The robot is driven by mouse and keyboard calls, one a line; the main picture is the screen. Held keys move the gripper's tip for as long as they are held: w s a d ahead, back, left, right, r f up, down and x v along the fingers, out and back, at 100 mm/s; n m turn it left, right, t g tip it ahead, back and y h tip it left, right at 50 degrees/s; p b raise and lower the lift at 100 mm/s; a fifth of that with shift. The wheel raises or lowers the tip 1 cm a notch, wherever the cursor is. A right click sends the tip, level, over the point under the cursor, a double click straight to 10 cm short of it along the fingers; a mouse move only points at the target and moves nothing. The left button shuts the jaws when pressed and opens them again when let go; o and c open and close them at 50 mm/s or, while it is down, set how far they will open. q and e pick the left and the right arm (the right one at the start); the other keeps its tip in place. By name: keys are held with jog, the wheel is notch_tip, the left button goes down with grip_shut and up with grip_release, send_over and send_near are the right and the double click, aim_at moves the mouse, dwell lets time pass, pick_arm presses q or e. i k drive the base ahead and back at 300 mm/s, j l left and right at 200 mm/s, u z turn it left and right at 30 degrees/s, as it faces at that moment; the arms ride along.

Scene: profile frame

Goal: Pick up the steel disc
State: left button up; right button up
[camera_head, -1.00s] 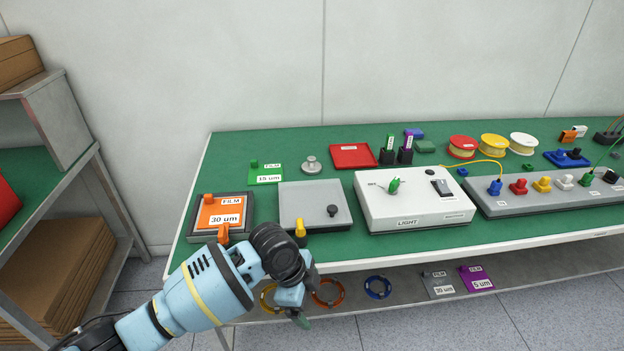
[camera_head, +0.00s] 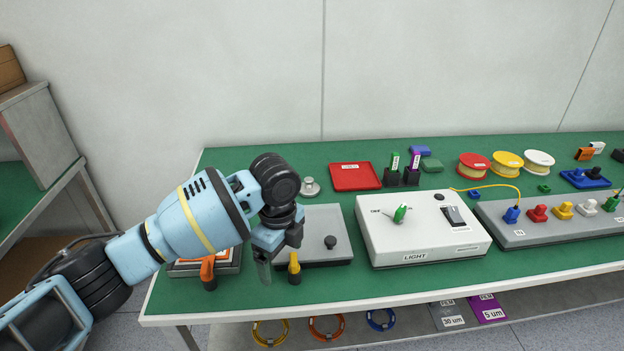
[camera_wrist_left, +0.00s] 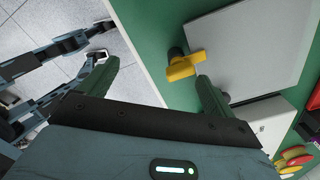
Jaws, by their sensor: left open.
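The steel disc (camera_head: 310,187) is a small silver round piece with a raised knob. It stands on the green table top, left of the red tray, in the head view. I cannot make it out in the left wrist view. My left gripper (camera_head: 268,262) is open and empty, pointing down over the table's front left part, nearer the front edge than the disc. My right gripper is not in view.
A grey plate box (camera_head: 318,225) with a black knob stands beside the left gripper. The film box (camera_head: 227,262) with its orange latch is partly hidden by my arm. The white LIGHT box (camera_head: 420,232) stands to the right, the red tray (camera_head: 355,177) behind.

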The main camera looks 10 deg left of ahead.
aim_at(309, 188)
jog(key=i, duration=1.2)
